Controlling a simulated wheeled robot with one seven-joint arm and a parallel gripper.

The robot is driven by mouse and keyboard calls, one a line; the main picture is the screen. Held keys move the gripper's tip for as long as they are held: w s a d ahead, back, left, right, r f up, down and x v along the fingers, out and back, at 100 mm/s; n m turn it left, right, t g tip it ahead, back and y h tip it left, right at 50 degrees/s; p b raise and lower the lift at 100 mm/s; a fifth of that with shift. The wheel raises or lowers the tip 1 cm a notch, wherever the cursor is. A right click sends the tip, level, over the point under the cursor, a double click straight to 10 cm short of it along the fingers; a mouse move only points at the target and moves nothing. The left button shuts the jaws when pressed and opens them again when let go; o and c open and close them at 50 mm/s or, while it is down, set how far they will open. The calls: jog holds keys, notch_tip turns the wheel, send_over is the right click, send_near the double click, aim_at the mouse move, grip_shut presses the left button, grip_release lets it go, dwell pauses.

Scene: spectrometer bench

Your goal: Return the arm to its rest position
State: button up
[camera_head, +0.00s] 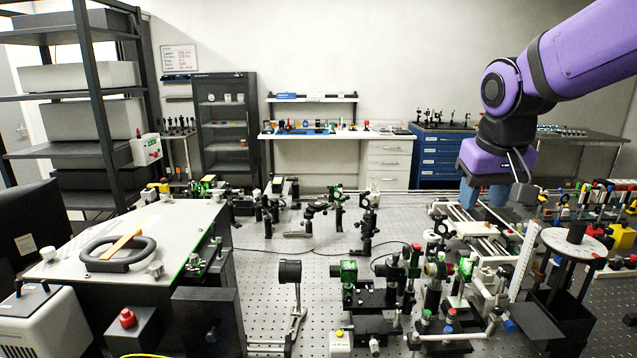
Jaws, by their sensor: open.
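My purple and black arm reaches in from the upper right of the head view, over the right side of the optical bench (265,265). My gripper (482,197) points down below the purple wrist, with bluish fingers above the stage rails (478,228). It is open, and I see nothing held in it. Its fingertips are small, and I cannot tell how far they are above the rails.
Several optical mounts crowd the middle and right of the bench. A round white platform (560,243) stands right of the gripper. A white-topped box with a black handle (118,254) is at left. Bare perforated bench shows at centre. A shelf rack (103,100) stands behind left.

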jog(key=s+d+t, duration=0.1)
jog(key=s, duration=0.8)
jog(key=s+d, duration=0.2)
jog(key=s, duration=0.7)
jog(key=shift+d+r+t+y, duration=0.15)
jog(key=shift+d+t+y, duration=0.15)
jog(key=shift+t+y, duration=0.1)
jog(key=shift+s, duration=0.1)
